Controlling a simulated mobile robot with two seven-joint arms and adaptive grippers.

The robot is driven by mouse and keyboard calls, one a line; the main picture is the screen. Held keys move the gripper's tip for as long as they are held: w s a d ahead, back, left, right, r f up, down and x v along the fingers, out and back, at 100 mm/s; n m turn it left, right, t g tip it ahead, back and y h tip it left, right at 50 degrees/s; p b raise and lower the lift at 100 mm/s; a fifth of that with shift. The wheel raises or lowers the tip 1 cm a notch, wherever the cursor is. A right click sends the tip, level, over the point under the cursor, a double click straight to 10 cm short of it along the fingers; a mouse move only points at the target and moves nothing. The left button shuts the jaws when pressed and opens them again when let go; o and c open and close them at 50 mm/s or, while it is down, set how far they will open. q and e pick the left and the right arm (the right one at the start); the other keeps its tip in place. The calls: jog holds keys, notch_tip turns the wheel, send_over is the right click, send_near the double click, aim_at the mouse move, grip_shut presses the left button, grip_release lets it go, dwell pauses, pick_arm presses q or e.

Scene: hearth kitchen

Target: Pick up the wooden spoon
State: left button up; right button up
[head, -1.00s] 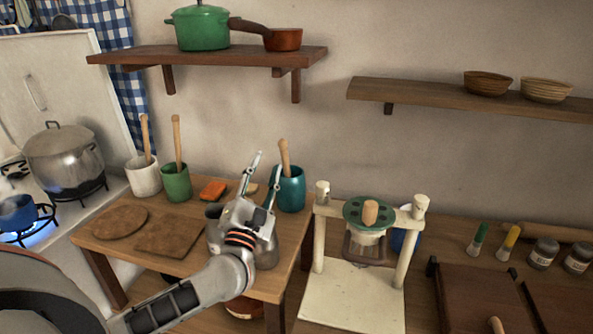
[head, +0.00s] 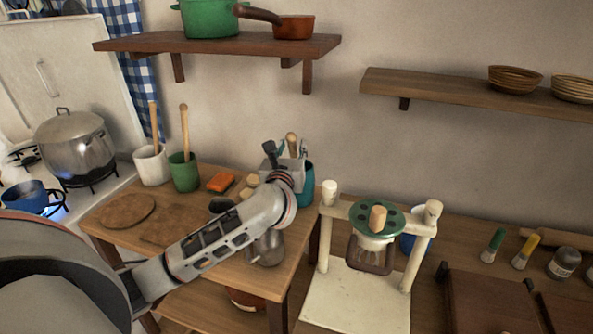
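Wooden handles stand upright in three crocks on the small table; the ends inside are hidden, so I cannot tell which are spoons. One handle (head: 291,140) is in the teal crock (head: 308,186), one (head: 184,130) in the green crock (head: 184,172), one (head: 153,125) in the white crock (head: 151,165). My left gripper (head: 291,149) is at the teal crock, its fingers spread on either side of that handle's top. The gripper's body hides much of the crock and the lower handle; contact cannot be seen. My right gripper is not in view.
The small table (head: 205,268) also holds an orange block (head: 221,182), a round board (head: 127,211) and a metal vessel (head: 266,249). A cream press frame (head: 330,240) stands close right of the teal crock. A shelf (head: 220,43) hangs above.

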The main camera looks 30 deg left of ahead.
pick_arm(q)
jog(key=shift+w+a, duration=0.2)
jog(key=shift+w, duration=0.3)
grip_shut()
jog(key=shift+r, duration=0.1)
